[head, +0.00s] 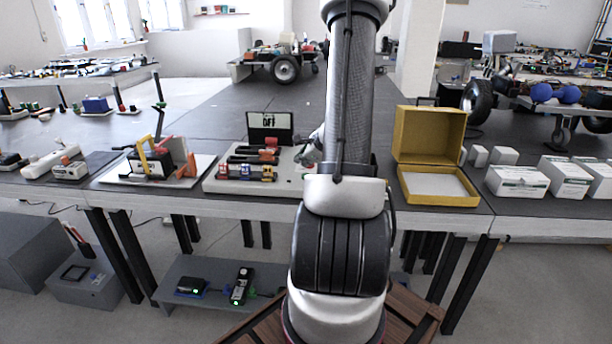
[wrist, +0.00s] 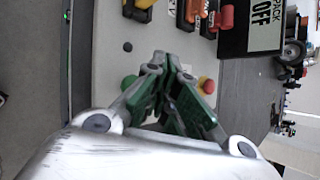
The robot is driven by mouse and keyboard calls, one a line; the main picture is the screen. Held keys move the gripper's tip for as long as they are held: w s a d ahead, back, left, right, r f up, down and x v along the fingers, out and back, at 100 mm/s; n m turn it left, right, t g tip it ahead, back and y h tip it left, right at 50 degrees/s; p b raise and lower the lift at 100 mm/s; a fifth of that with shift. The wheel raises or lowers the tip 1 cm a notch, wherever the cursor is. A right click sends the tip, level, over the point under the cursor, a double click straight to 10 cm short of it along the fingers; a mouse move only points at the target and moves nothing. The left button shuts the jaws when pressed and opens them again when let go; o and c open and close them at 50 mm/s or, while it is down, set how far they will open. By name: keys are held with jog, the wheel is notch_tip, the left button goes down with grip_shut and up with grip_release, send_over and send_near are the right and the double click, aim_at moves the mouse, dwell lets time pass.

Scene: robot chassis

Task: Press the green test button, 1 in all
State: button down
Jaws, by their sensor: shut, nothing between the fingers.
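A light grey test panel (wrist: 110,35) fills the middle of the wrist view. It also shows in the head view (head: 215,184), lying on the table left of my arm. A round green button (wrist: 128,82) is on the panel, just left of my gripper in the wrist view and partly covered by its finger link. My gripper (wrist: 168,75) is shut and empty, over the panel, with green pads. In the head view my gripper (head: 312,150) is mostly hidden by my arm. Contact with the panel cannot be told.
A red button on a yellow base (wrist: 207,86) sits right of my fingers. A black knob (wrist: 127,46) is near the green button. An OFF sign (head: 269,125) stands behind the panel. An open yellow box (head: 432,146) stands right of my arm.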

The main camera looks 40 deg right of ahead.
aim_at(303, 175)
jog(key=shift+r, duration=1.8)
jog(key=s+a+r+n+g+y, duration=0.2)
jog(key=s+a+n+y, duration=0.1)
jog(key=s+a+n, duration=0.35)
jog(key=s+a+r+n+g+y, duration=0.2)
jog(key=s+a+n+g, duration=0.1)
jog(key=s+a+n, duration=0.4)
jog(key=s+a+r+n+h, duration=0.3)
jog(key=s+a+r+n, duration=0.5)
jog(key=a+r+n, duration=0.4)
jog(key=r+n, duration=0.1)
jog(key=n, duration=0.2)
jog(key=shift+s+a+h, duration=0.15)
jog(key=shift+s+h, duration=0.25)
